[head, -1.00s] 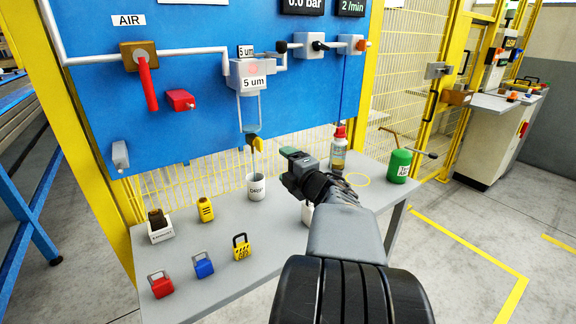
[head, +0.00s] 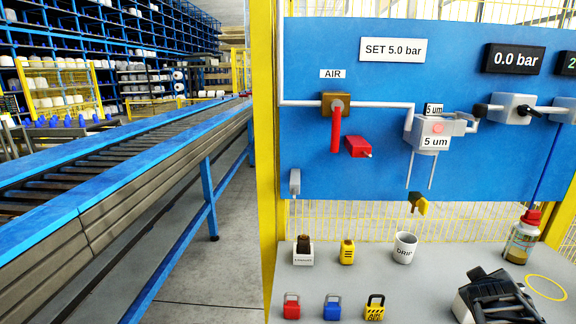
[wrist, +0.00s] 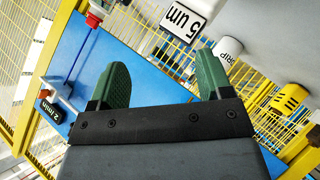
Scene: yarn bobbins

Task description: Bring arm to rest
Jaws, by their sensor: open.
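My gripper (wrist: 160,82) shows in the wrist view with its two green fingers spread wide apart. Nothing is held between them, and the blue panel shows through the gap. The fingers are apart from the objects behind them.
The blue panel (head: 383,88) stands behind a grey bench (head: 405,280). A conveyor (head: 120,185) runs along the left; grey floor lies between.

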